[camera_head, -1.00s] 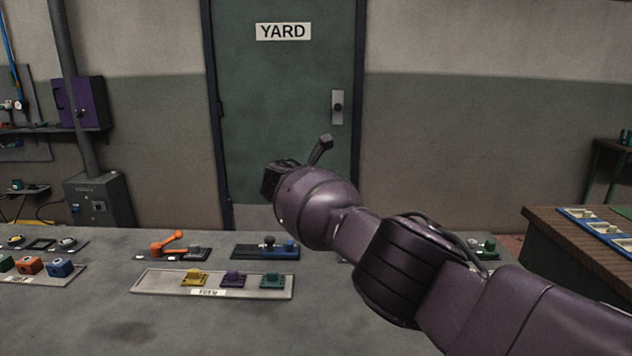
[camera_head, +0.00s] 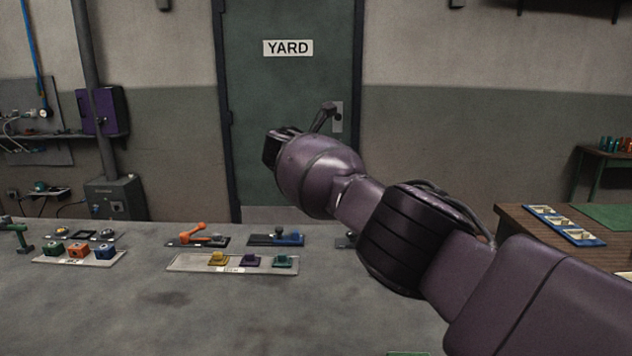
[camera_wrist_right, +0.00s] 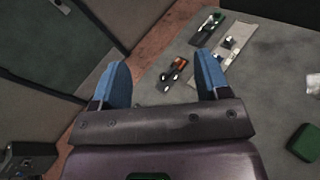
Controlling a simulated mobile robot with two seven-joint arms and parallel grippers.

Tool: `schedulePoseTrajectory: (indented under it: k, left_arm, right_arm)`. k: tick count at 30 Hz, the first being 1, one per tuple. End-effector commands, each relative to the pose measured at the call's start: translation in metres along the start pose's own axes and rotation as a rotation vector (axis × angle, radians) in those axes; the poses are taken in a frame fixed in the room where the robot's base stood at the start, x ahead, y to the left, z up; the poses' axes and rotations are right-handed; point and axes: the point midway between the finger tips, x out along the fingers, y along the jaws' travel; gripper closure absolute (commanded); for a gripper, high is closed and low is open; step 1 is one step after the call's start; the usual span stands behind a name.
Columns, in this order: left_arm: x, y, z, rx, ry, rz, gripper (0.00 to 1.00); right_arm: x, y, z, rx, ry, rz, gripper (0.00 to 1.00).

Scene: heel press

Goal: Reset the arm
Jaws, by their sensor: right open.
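My right arm reaches in from the lower right of the head view, raised in front of the green door, with its gripper (camera_head: 325,117) high above the far edge of the bench. In the right wrist view the two blue fingers of this gripper (camera_wrist_right: 165,85) stand wide apart with nothing between them touching either finger. The grey bench (camera_wrist_right: 260,80) lies well below. My left gripper is in neither view.
On the bench (camera_head: 180,315) stand a tray (camera_head: 190,264) with yellow, purple and green pieces, an orange-lever fixture (camera_head: 197,236), a blue fixture (camera_head: 277,239) and a tray with coloured blocks (camera_head: 78,252). A side table (camera_head: 520,232) stands right. The bench's front middle is clear.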

Motion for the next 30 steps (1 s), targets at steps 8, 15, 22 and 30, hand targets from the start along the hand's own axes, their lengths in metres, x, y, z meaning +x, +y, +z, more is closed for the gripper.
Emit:
schedulePoseTrajectory:
  k: [8,15,22,30]
  left_arm:
    - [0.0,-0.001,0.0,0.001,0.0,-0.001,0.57]
    - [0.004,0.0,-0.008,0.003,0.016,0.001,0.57]
    - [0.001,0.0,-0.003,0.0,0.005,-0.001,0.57]
    - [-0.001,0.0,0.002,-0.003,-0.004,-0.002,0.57]
  right_arm:
    - [-0.01,0.024,-0.001,0.287,0.044,0.127,0.31]
    - [-0.078,0.085,0.019,0.645,0.218,0.408,0.31]
    - [-0.134,0.11,-0.001,0.985,0.539,0.606,0.31]
    - [-0.154,0.082,-0.06,1.361,0.967,0.638,0.31]
